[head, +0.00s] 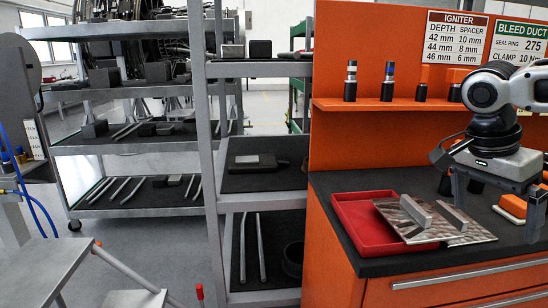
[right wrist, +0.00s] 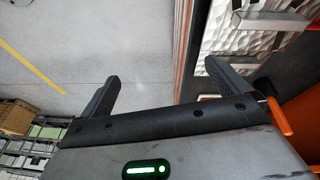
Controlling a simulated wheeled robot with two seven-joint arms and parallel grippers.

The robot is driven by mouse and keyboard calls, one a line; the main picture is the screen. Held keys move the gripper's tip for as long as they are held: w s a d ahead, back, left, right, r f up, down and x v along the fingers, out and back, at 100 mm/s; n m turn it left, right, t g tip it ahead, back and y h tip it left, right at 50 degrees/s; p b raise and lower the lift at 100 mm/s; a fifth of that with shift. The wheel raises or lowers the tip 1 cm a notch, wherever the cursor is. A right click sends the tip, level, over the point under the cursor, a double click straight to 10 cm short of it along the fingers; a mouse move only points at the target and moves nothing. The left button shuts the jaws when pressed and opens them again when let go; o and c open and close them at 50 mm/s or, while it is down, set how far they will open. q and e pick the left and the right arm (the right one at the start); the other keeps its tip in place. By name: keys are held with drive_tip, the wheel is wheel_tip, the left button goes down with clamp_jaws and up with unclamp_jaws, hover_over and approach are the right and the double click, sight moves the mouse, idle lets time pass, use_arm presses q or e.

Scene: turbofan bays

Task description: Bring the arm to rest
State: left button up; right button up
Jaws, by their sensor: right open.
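My right arm comes in from the right in the head view, and its gripper (head: 495,213) points down over the right part of the orange workbench (head: 440,293). Its two fingers are spread with nothing between them. In the right wrist view the open fingers (right wrist: 163,75) stand apart over grey floor, with a rippled metal surface (right wrist: 222,30) beyond the right finger. My left gripper is not in view.
A red tray (head: 358,218) lies on the dark worktop, with a metal plate (head: 470,237) bearing two bars partly over it. An orange-and-white item (head: 512,207) lies by the gripper. Igniter-like parts (head: 387,83) stand on the orange shelf. Grey shelving (head: 262,200) stands left.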

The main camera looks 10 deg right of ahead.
drive_tip(key=s+a+f+n+y, duration=0.1)
drive_tip(key=s+f+n, duration=0.3)
drive_tip(key=f, duration=0.6)
drive_tip(key=s+f+n, duration=0.4)
drive_tip(key=f, duration=0.5)
drive_tip(key=s+a+f+n+y, duration=0.1)
drive_tip(key=s+f+n, duration=0.3)
drive_tip(key=f, duration=0.6)
drive_tip(key=s+a+f+n+t+y, duration=0.1)
drive_tip(key=s+a+f+n+t, duration=0.15)
drive_tip(key=a, duration=0.55)
drive_tip(key=s+a+f+n+t, duration=0.15)
drive_tip(key=a+n, duration=0.25)
drive_tip(key=a, duration=0.5)
drive_tip(key=w+a+t+y+p, duration=0.1)
drive_tip(key=w+a+t+y, duration=0.2)
drive_tip(key=w+a+t, duration=0.4)
drive_tip(key=a+n, duration=0.1)
drive_tip(key=a, duration=0.1)
drive_tip(key=shift+w+a+f+t+y, duration=0.25)
drive_tip(key=shift+a+f+t+y, duration=0.05)
drive_tip(key=shift+a+f+y, duration=0.1)
